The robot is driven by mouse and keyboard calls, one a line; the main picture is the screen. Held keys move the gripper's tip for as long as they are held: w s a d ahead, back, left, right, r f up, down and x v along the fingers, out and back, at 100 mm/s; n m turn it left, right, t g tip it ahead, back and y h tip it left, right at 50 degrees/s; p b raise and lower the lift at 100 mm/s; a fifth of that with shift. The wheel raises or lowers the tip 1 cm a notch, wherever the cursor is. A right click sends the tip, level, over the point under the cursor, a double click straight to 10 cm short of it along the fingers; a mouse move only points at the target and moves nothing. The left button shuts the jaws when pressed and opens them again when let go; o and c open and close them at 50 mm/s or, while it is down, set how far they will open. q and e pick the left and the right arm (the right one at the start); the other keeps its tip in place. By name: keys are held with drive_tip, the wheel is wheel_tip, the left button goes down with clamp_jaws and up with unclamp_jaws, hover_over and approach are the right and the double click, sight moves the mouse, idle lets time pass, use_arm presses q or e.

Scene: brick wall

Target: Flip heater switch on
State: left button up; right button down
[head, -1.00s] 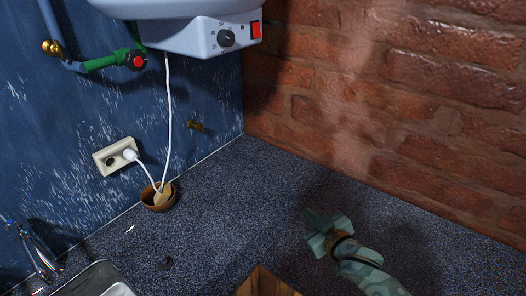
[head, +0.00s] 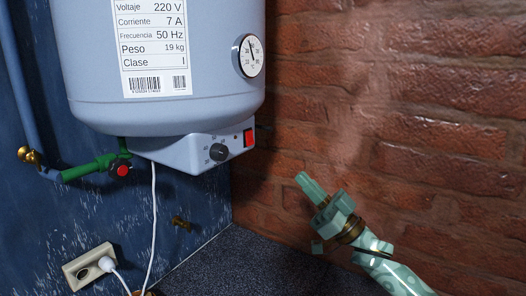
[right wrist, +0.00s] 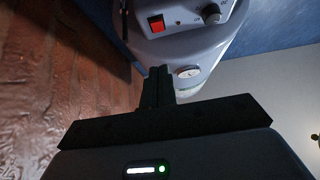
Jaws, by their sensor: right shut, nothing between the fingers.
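The heater (head: 170,60) is a large grey-white tank on the blue wall, with a label and a round gauge. Its control box below carries a black dial (head: 219,152) and a red rocker switch (head: 249,138) at the right end. In the right wrist view the red switch (right wrist: 156,24) and dial (right wrist: 211,14) show at the top, beyond the fingers. My right gripper (head: 306,182) is shut and empty, in front of the brick wall, to the right of and below the switch, apart from it. It also shows in the right wrist view (right wrist: 158,74). My left gripper is not in view.
A green pipe with a red valve knob (head: 122,170) runs under the heater at the left. A white cable (head: 153,220) hangs down beside a wall socket (head: 90,268) with a plug. The brick wall (head: 420,110) bounds the right side.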

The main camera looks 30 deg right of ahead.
sight(252, 140)
drive_tip(key=p+x, duration=0.1)
drive_tip(key=x, duration=0.2)
drive_tip(key=f+p+x, duration=0.1)
drive_tip(key=x, duration=0.3)
drive_tip(key=w+p+x, duration=0.1)
drive_tip(key=x, duration=0.3)
drive_tip(key=shift+w+a+f, duration=0.15)
drive_tip(key=shift+a+f, duration=0.05)
drive_tip(key=shift+a, duration=0.2)
drive_tip(key=shift+w+a+f, duration=0.15)
drive_tip(key=shift+w+a, duration=0.1)
drive_tip(key=shift+w, duration=0.15)
drive_tip(key=shift+w+a+f+t+b, duration=0.15)
drive_tip(key=shift+f+t+b, duration=0.3)
drive_tip(key=shift+b, duration=0.75)
drive_tip(key=shift+w+r+p, duration=0.15)
drive_tip(key=shift+r+p, duration=0.15)
